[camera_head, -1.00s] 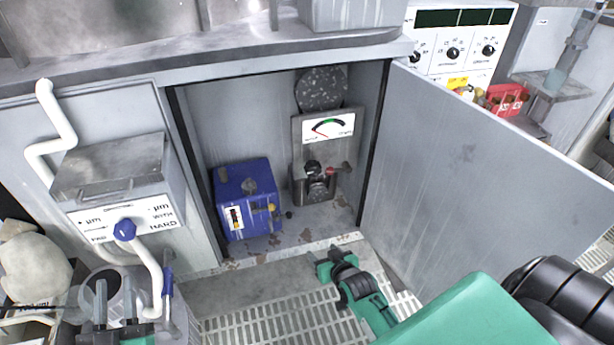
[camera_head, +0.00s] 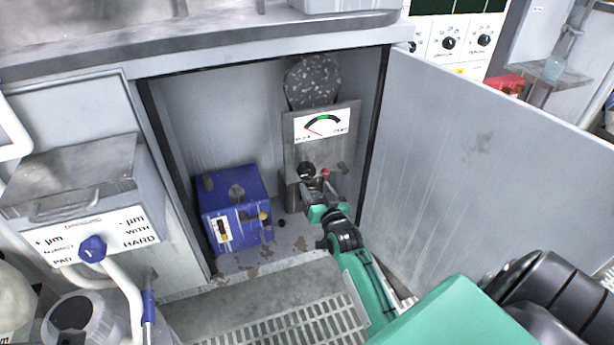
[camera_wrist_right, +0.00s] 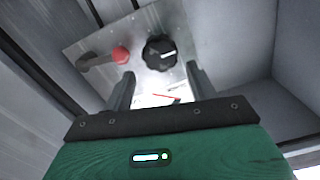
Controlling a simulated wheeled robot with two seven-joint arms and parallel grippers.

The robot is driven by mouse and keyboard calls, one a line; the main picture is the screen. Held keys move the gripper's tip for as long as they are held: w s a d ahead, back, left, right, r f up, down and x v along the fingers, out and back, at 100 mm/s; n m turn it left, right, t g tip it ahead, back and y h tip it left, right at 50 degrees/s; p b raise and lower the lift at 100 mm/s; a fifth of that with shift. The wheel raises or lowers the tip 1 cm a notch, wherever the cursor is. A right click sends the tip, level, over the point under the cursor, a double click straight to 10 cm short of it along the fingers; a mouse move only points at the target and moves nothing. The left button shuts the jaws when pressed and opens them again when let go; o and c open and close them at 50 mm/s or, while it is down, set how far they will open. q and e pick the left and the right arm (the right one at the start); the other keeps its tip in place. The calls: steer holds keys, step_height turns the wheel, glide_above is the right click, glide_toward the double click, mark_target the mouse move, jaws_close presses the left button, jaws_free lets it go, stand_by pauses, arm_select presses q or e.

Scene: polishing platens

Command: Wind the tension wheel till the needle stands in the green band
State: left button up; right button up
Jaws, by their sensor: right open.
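Inside the open cabinet stands a grey metal panel with a white gauge (camera_head: 322,124). Its red needle points to the lower left, left of the green band at the top of the scale. Below it is a black knob (camera_head: 307,170), seemingly the tension wheel, beside a lever with a red ball (camera_head: 325,173). My right gripper (camera_head: 317,192) is just in front of the panel's lower part. In the right wrist view the open, empty gripper (camera_wrist_right: 160,72) faces the black knob (camera_wrist_right: 159,51) with its white mark, apart from it. The red ball (camera_wrist_right: 121,55) is left of the knob.
A blue box (camera_head: 235,207) stands on the cabinet floor left of the panel. The open door (camera_head: 470,160) closes off the right side. A speckled disc (camera_head: 312,82) is above the gauge. A grey box with a blue-knobbed pipe (camera_head: 92,248) is at left.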

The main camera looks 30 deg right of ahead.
mark_target(308, 175)
steer(key=b+x, duration=0.2)
steer(key=x, duration=0.6)
steer(key=c, duration=0.7)
